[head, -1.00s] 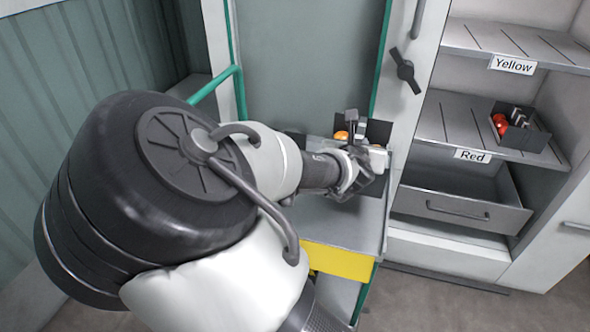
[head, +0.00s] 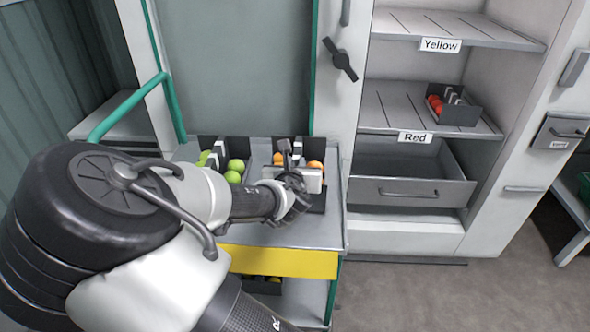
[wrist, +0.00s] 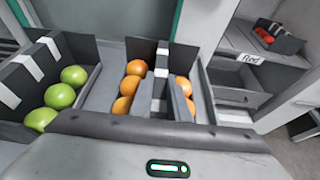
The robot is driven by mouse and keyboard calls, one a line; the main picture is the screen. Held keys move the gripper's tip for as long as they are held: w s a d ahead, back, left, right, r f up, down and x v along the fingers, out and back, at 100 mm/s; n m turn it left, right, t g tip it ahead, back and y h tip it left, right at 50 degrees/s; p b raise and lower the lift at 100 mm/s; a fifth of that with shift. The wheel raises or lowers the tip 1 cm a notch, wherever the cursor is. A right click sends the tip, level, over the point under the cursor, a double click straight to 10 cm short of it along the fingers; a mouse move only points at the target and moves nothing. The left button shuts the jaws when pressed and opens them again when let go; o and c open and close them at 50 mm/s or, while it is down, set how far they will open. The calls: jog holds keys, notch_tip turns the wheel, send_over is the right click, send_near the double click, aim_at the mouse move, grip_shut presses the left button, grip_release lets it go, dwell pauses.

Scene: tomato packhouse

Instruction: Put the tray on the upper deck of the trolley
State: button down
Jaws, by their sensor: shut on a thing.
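A dark tray (head: 319,203) of orange tomatoes is at the right half of the trolley's upper deck (head: 250,232). My gripper (head: 290,180) is shut on its middle divider. The wrist view shows the tray (wrist: 137,50) with orange tomatoes on both sides of my gripper (wrist: 166,90). The tray looks level. I cannot tell whether its base touches the deck or hangs just above it. A second dark tray (head: 208,142) of green tomatoes stands on the deck to the left, apart from it; it also shows in the wrist view (wrist: 80,46).
The trolley has a green frame (head: 168,108) and a yellow front bar (head: 280,262). Another dark tray (head: 262,287) is on its lower deck. At right is a cabinet with a Yellow shelf (head: 400,22), a Red shelf (head: 380,110) holding a red-tomato tray (head: 462,115), and a pulled-out drawer (head: 410,192).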

jog(key=shift+f, duration=0.2)
jog(key=c, duration=2.1)
grip_release()
jog(key=shift+f, duration=0.15)
jog(key=o, duration=0.4)
jog(key=shift+s+a+r, duration=0.1)
jog(key=shift+s+r, duration=0.1)
jog(key=shift+r, duration=0.1)
jog(key=shift+p+v, duration=2.4)
jog(key=shift+v, duration=3.35)
jog(key=shift+f, duration=0.1)
